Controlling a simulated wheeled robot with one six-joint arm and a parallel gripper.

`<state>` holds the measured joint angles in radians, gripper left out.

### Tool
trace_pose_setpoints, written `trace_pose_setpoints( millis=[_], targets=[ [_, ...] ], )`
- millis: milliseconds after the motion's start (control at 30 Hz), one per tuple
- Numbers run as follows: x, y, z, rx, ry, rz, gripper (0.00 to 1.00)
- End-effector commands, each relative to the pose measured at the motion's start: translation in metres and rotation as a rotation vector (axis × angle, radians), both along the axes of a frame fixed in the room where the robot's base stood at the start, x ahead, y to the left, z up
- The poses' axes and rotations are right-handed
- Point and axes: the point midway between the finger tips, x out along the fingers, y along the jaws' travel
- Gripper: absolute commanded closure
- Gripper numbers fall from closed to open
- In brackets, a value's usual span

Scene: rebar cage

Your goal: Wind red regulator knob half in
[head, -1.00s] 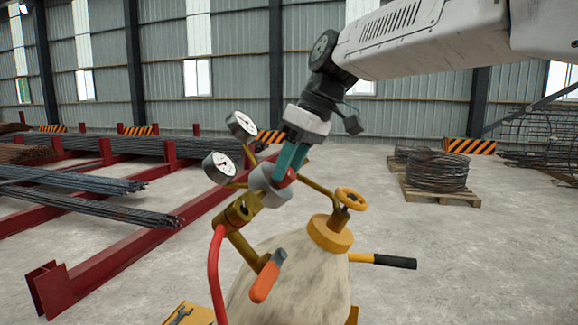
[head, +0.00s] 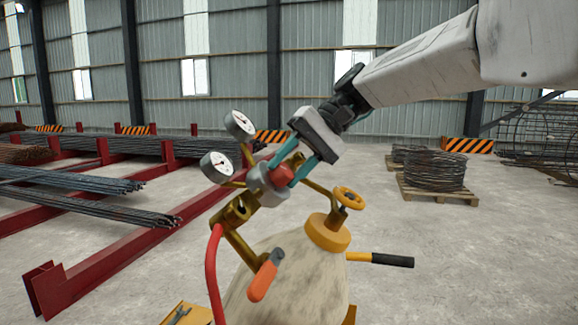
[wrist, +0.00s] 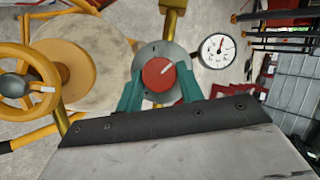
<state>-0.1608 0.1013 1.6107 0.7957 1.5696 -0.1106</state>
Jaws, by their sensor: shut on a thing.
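The red regulator knob (head: 284,173) sits on the front of the grey regulator body (head: 262,190), on a brass fitting above the gas cylinder. In the wrist view the red knob (wrist: 158,74) is a round disc with a white pointer line slanting up and to the right. A grey collar with small dark marks surrounds it. My gripper (head: 288,170) comes in from the upper right. Its green fingers lie on either side of the knob and are shut on it. In the wrist view my gripper (wrist: 158,85) has one finger at the knob's left and one at its right.
Two white dial gauges (head: 217,166) stand left of the regulator. A yellow valve wheel (head: 348,197) tops the cylinder (head: 285,270). A red hose (head: 213,270) and an orange-handled lever (head: 263,280) hang below.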

Motion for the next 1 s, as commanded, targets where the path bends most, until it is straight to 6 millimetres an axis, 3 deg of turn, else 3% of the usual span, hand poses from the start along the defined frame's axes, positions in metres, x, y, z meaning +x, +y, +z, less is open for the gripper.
trace_pose_setpoints(
  millis=[500, 1000],
  targets=[
    [-0.0010, -0.0034, -0.0039, 0.122, 0.340, -0.302, 0.86],
    [-0.0019, -0.0041, -0.0058, 0.186, 0.517, -0.460, 0.86]
  ],
)
